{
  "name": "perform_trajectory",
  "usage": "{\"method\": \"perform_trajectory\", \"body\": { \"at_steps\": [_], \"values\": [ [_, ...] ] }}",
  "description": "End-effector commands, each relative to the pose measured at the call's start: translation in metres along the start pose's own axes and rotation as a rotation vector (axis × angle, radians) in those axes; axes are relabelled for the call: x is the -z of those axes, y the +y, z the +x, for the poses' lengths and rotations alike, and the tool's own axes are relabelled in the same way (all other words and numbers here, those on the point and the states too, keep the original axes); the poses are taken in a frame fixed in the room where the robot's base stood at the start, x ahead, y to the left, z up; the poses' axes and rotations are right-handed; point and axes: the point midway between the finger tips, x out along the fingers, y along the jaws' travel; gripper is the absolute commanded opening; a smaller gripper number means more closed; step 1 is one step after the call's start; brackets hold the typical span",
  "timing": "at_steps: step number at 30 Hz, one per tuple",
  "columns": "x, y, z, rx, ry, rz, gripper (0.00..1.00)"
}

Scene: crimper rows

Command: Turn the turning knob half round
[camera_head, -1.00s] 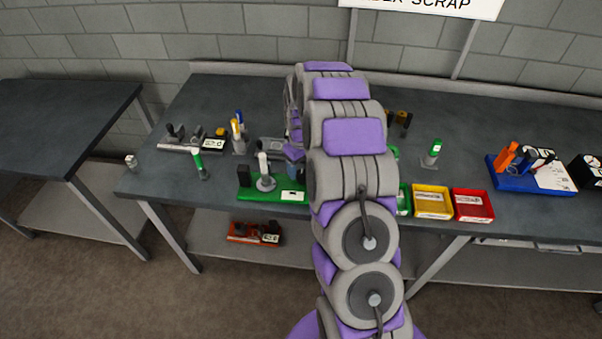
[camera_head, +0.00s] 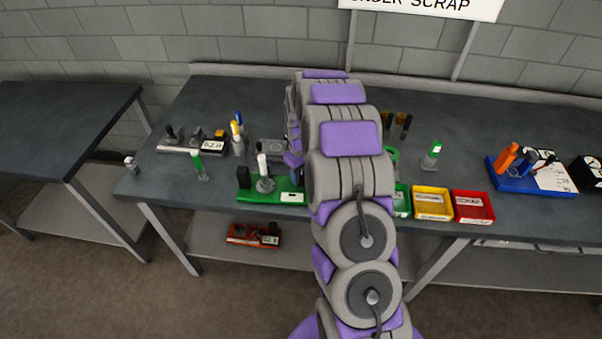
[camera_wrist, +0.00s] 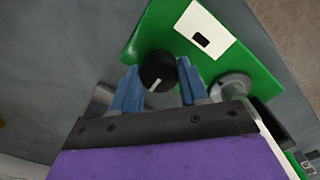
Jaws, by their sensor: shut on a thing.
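The turning knob (camera_wrist: 157,72) is black with a white pointer line and sits on a green base plate (camera_wrist: 250,48). It shows between the two blue fingers of my gripper (camera_wrist: 158,84) in the wrist view. The gripper is shut on the knob, with a finger on each side. The white line points down and slightly left in that view. In the head view the green base (camera_head: 250,195) lies near the front edge of the bench, and my arm hides the knob and most of the gripper.
A grey round post (camera_wrist: 232,85) and a black block (camera_wrist: 271,124) stand on the same base beside my gripper. Yellow (camera_head: 432,203) and red (camera_head: 473,206) bins stand right of my arm.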

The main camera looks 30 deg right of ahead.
Motion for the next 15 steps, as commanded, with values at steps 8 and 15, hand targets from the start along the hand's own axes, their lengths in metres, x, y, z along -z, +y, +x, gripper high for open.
{"method": "perform_trajectory", "body": {
  "at_steps": [8, 15],
  "values": [
    [0.0000, 0.0005, -0.0003, -0.001, 0.000, 0.002, 0.13],
    [-0.0001, 0.0007, -0.0011, -0.001, 0.000, 0.054, 0.13]
  ]
}}
